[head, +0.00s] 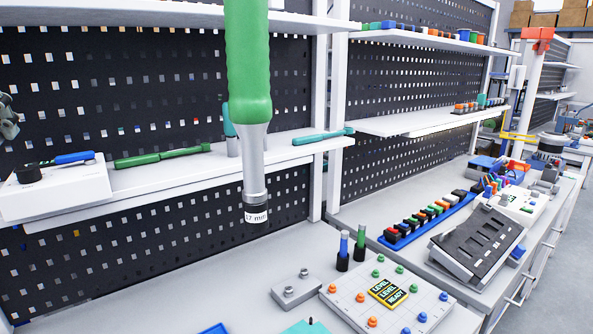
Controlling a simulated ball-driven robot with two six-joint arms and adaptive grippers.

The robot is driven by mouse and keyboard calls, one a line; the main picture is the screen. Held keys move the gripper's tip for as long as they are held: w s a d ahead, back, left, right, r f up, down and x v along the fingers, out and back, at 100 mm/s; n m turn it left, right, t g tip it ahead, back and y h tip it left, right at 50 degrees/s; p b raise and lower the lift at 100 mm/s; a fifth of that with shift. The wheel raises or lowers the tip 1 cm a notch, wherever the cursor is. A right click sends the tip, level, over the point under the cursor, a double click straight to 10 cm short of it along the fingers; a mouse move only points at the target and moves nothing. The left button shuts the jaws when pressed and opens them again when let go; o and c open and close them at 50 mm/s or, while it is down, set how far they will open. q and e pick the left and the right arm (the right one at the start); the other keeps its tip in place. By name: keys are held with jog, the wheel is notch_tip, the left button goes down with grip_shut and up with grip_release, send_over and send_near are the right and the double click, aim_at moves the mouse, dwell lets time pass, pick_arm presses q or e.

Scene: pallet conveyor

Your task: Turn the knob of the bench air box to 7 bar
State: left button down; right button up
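A white box (55,190) with a black round knob (28,173) on its top stands on the shelf at the left of the head view. It may be the bench air box, but I cannot read any scale or bar marks on it. A blue-handled tool (74,158) lies at the top of this box, beside the knob. Neither of my grippers shows clearly. A grey metal part (8,117) is cut off by the left edge, and I cannot tell what it is.
A green-handled driver (248,60) marked 17 mm hangs in the foreground. A green tool (162,156) lies on the shelf right of the box. A panel (385,325) with coloured buttons and a blue rack (398,243) of small blocks stand on the bench at right.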

aim_at(28, 180)
pick_arm(q)
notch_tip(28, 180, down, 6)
jog(key=b, duration=0.4)
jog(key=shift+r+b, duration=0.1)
jog(key=shift+b, duration=0.2)
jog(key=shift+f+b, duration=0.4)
jog(key=shift+b, duration=0.05)
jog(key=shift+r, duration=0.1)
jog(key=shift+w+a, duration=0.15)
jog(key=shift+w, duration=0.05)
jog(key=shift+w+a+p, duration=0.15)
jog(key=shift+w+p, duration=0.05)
jog(key=shift+p, duration=0.1)
dwell(0.5)
